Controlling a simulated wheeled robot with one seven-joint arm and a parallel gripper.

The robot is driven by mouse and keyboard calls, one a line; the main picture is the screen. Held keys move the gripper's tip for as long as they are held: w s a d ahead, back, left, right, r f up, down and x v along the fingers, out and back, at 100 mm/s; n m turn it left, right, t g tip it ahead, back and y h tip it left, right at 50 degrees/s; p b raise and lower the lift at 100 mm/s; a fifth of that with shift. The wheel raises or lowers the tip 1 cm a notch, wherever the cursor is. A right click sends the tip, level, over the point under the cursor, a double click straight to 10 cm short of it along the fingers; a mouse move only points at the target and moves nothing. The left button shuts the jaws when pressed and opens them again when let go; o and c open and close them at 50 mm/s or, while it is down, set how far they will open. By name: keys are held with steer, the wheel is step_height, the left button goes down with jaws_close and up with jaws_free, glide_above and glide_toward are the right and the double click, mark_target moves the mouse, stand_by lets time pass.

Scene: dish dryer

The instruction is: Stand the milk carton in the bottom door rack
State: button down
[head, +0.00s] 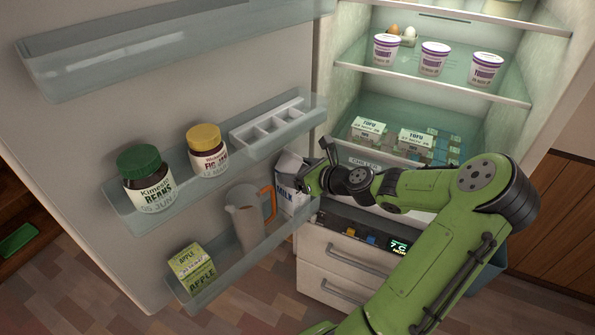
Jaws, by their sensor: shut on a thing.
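The milk carton (290,198) is white with blue lettering and looks roughly upright. It is at the right end of the bottom door rack (215,279) of the open fridge door. My gripper (312,176) comes from the right and is shut on the carton near its top. The carton's lower part overlaps the rack's right end in the head view; I cannot tell whether its base touches the rack floor. The bottom rack also holds a jug (246,222) with an orange handle, just left of the carton, and a green and white apple carton (191,266) at the left end.
The middle door rack (150,214), above, holds a green-lidded jar (146,180), a yellow-lidded jar (207,152) and a pale divided tray (268,126). Fridge shelves with yogurt cups (434,58) and tofu packs (368,131) are at right. Drawers (340,258) are below.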

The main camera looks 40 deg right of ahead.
jaws_free()
steer(key=shift+s+d+r, duration=0.1)
steer(key=shift+s+r, duration=0.05)
steer(key=shift+s, duration=0.2)
steer(key=p+v, duration=0.3)
steer(key=v, duration=0.8)
steer(key=w+a+f+n+g+y, duration=0.25)
steer(key=a+n+g, duration=0.55)
steer(key=a+n, duration=0.7)
steer(key=s+a+r+n+h, duration=0.3)
steer(key=s+a+r+n, duration=0.7)
steer(key=n, duration=1)
steer(key=s+a, duration=0.2)
steer(key=a, duration=0.1)
steer(key=shift+r+n, duration=0.3)
steer(key=shift+r, duration=0.1)
